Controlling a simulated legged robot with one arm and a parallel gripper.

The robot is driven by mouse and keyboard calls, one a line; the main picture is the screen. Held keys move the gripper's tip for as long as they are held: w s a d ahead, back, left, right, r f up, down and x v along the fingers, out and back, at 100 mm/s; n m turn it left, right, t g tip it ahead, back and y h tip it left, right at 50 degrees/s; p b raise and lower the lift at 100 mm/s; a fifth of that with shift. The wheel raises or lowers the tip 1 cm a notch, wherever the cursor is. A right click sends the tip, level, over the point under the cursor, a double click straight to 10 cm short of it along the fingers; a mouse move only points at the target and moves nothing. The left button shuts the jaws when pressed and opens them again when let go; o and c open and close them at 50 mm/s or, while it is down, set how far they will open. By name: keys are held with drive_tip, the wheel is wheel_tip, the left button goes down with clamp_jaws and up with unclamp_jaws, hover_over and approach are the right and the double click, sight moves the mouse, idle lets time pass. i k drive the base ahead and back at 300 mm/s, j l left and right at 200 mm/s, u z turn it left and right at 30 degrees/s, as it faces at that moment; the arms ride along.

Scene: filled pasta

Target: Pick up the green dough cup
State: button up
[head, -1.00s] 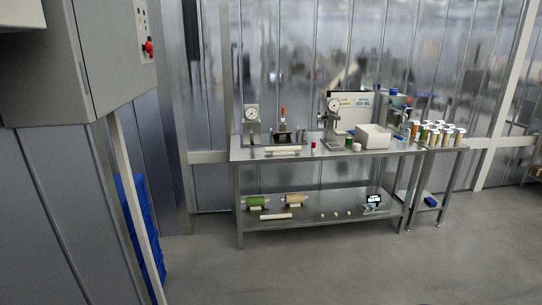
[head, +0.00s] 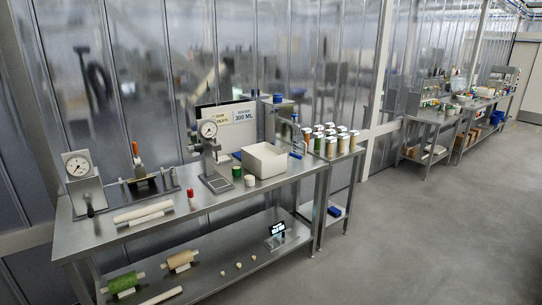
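A small green cup (head: 237,172) stands upright on the top of the steel bench (head: 215,198), just right of the dial gauge stand (head: 208,158). It looks like the green dough cup, though its contents are too small to tell. A similar white cup (head: 250,180) stands close to its right, in front of a white open box (head: 265,160). My gripper is not in view.
Pale rolling pins (head: 143,213) and a red-capped item (head: 191,198) lie or stand on the bench's left part. Several jars (head: 330,140) stand on a side table at right. The lower shelf holds a green roll (head: 123,283). Grey floor (head: 420,245) is clear at right.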

sight(236, 169)
drive_tip(key=i+l, duration=0.15)
drive_tip(key=i, duration=0.85)
drive_tip(key=i+l+z, duration=0.1)
drive_tip(key=i, duration=0.9)
drive_tip(key=i+l+u, duration=0.15)
drive_tip(key=i+u, duration=0.3)
drive_tip(key=i+l+u, duration=0.25)
drive_tip(key=i+u, duration=0.25)
drive_tip(key=i+l+u, duration=0.25)
drive_tip(key=l+u, duration=0.2)
drive_tip(key=i+l+u, duration=0.25)
drive_tip(key=l+u, duration=0.25)
